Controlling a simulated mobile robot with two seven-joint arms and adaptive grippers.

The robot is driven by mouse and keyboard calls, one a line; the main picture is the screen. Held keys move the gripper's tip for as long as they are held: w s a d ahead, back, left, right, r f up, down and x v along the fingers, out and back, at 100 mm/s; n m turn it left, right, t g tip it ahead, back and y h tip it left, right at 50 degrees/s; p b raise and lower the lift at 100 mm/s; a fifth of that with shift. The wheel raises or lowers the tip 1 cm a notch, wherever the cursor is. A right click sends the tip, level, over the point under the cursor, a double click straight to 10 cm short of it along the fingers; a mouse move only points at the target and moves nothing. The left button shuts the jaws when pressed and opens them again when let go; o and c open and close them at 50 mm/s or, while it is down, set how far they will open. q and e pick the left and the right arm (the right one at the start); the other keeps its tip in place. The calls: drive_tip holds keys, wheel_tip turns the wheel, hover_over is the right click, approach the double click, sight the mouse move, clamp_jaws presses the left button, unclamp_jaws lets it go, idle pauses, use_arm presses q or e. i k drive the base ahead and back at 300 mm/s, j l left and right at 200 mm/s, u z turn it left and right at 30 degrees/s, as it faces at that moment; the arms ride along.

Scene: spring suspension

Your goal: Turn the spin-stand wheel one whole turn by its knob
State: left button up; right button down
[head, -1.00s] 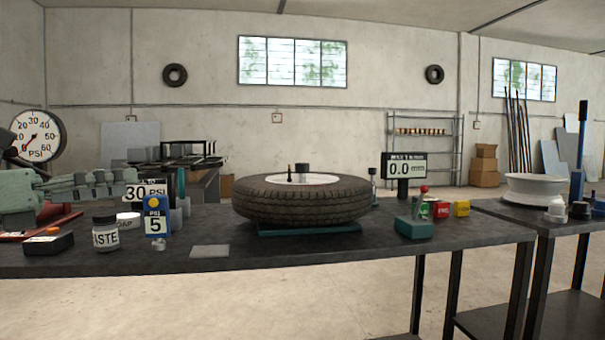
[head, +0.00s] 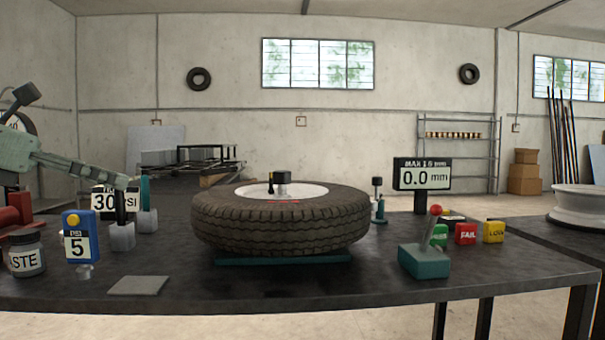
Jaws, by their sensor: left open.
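The spin-stand wheel (head: 282,228), a black tyre on a white rim, lies flat over a teal base (head: 285,260) on the dark bench. A black cylindrical piece (head: 283,177) stands up at the rim's middle. A thin dark stem (head: 270,183) is just left of it, and a small red mark shows on the near rim. I cannot tell for sure which piece is the knob. My right gripper is not in view.
A display (head: 422,175) reads 0.0 mm, behind a teal box with a red-tipped lever (head: 424,260). Coloured blocks (head: 466,234) sit to its right.

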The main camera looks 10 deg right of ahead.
sight(280, 217)
drive_tip(key=i+l, duration=0.25)
drive_tip(key=l, duration=0.15)
drive_tip(key=i+l, duration=0.25)
drive_tip(key=l, duration=0.2)
drive_tip(key=i+l, duration=0.3)
drive_tip(key=l, duration=0.1)
